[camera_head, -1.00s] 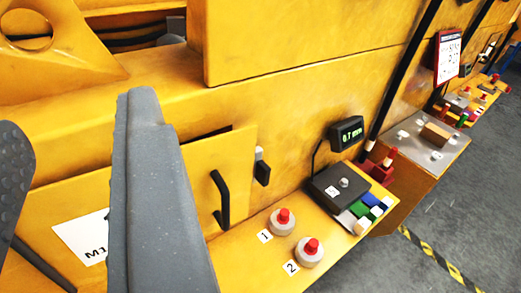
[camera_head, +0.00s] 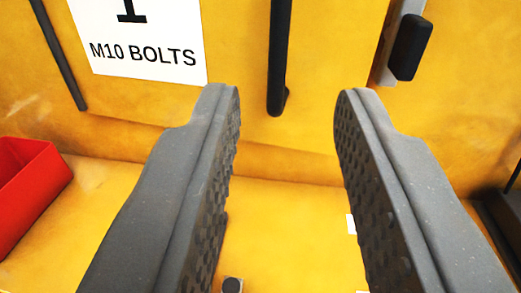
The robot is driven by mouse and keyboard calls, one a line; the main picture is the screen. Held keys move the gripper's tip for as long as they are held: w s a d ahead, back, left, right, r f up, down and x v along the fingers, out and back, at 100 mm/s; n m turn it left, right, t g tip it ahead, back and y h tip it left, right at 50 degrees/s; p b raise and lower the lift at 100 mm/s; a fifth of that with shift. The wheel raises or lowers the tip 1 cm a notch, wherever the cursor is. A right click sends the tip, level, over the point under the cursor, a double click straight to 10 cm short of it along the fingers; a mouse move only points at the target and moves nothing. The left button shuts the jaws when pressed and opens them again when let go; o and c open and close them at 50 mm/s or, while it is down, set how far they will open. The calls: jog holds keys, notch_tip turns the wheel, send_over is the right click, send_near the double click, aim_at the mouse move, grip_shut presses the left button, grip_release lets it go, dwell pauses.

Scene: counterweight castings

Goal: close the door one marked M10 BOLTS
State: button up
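The yellow door marked M10 BOLTS (camera_head: 235,40) fills the upper middle of the view. Its white label (camera_head: 145,45) shows a "1" above the words. A black vertical handle (camera_head: 278,60) is on the door, right of the label. My gripper (camera_head: 288,95) is open and empty, with its two grey padded fingers apart. The fingertips are below and to either side of the handle's lower end, not closed on it. Whether the door is fully flush with its frame I cannot tell from this close.
A black knob on a grey strip (camera_head: 408,48) is at the right of the door. A black bar (camera_head: 60,55) is left of the label. A red bin (camera_head: 28,190) stands on the yellow ledge (camera_head: 100,205) at the left. Small partly hidden items lie at the bottom.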

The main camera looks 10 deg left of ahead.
aim_at(278, 46)
jog(key=w, duration=0.4)
jog(key=w+a+b, duration=0.1)
jog(key=w, duration=0.3)
jog(key=w+f+b, duration=0.1)
jog(key=w, duration=0.4)
jog(key=shift+a, duration=0.25)
jog(key=shift+c, duration=0.3)
grip_shut()
